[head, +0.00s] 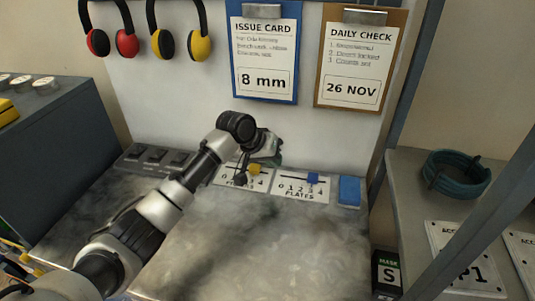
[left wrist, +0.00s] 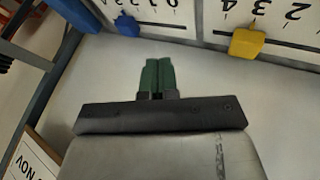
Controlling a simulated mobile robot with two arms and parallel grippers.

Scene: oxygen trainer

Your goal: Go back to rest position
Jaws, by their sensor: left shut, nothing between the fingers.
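My left gripper (head: 268,160) is in front of the back wall, above the rear of the grey bench (head: 250,250). Its two green fingertips (left wrist: 157,75) are shut together with nothing between them in the left wrist view. Close by is a white number scale with a yellow slider (head: 254,169); the wrist view also shows this slider (left wrist: 247,43). The second scale, labelled plates, has a blue slider (head: 313,178), which also shows in the wrist view (left wrist: 127,26). The fingers are apart from both sliders. My arm partly covers the left scale. My right gripper is not in view.
A blue block (head: 349,190) lies right of the scales. Dark switches (head: 155,156) sit to the left. Issue card (head: 264,50) and daily check (head: 358,60) boards hang on the wall beside ear defenders (head: 180,32). A right shelf holds a coiled hose (head: 456,173). The bench front is clear.

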